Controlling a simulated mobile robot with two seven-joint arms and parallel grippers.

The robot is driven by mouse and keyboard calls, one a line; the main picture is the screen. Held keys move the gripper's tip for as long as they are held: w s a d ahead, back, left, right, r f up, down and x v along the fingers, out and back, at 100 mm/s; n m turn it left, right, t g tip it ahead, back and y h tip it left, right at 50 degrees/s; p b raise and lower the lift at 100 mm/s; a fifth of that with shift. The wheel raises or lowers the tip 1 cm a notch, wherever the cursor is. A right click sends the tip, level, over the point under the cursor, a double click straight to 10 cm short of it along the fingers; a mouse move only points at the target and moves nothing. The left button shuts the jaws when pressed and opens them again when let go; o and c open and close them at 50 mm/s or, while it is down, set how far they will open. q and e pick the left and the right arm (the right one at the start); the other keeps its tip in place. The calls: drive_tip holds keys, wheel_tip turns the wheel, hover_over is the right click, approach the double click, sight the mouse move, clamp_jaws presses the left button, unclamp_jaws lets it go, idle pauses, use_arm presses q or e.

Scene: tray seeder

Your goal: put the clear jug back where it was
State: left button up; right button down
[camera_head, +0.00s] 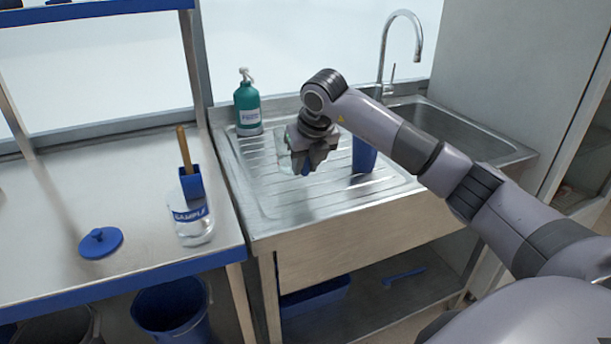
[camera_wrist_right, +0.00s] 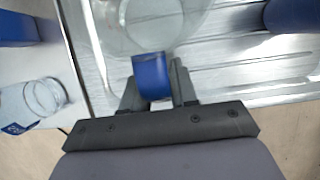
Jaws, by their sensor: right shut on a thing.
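The clear jug (camera_head: 284,140) is over the ribbed draining board (camera_head: 300,206), partly hidden behind my right gripper (camera_head: 312,168). In the right wrist view the jug (camera_wrist_right: 112,38) shows as a round clear vessel with a blue handle (camera_wrist_right: 151,77). My right gripper (camera_wrist_right: 156,92) is shut on that handle, with one finger on each side. The jug looks about upright. I cannot tell whether its base touches the board. My left gripper is in neither view.
A blue cup (camera_head: 364,156) stands right of the gripper. A green bottle (camera_head: 247,106) stands at the board's back left. The sink basin and tap (camera_head: 417,40) are behind my right arm.

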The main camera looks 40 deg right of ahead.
sight(306, 174)
drive_tip(key=shift+f, duration=1.6)
drive_tip(key=c, duration=0.9)
unclamp_jaws()
drive_tip(key=shift+f, duration=0.1)
